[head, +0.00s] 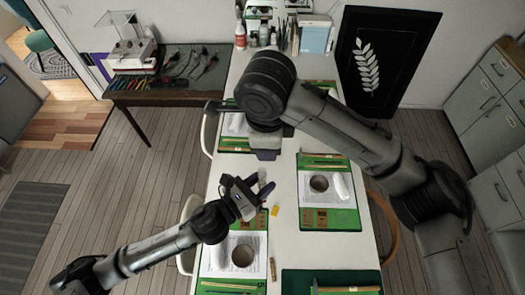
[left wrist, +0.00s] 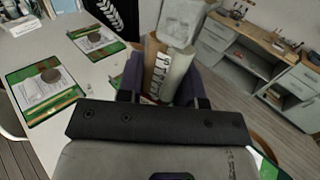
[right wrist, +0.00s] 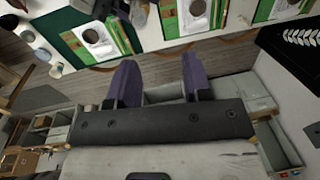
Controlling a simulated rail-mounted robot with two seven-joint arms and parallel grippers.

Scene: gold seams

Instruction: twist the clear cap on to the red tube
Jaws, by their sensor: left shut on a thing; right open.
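My left gripper (head: 250,193) is above the middle of the white table. In the left wrist view its purple fingers are shut on a tube (left wrist: 158,72) with a brownish-red side, pale lettering and a whitish side. A pale, cloudy piece (left wrist: 183,20) shows just beyond the tube's far end; I cannot tell whether it is the clear cap or whether they touch. In the head view a small white end (head: 266,190) shows beside the gripper. My right gripper (right wrist: 155,85) is open and empty in the right wrist view; in the head view its fingers are not clear.
The white table (head: 285,250) carries green mats with papers and round brown pieces (head: 243,256). A small yellow piece (head: 277,210) lies right of my left gripper. A slim brownish item (head: 273,268) lies at the front. Bottles and a blue box (head: 316,36) stand at the back.

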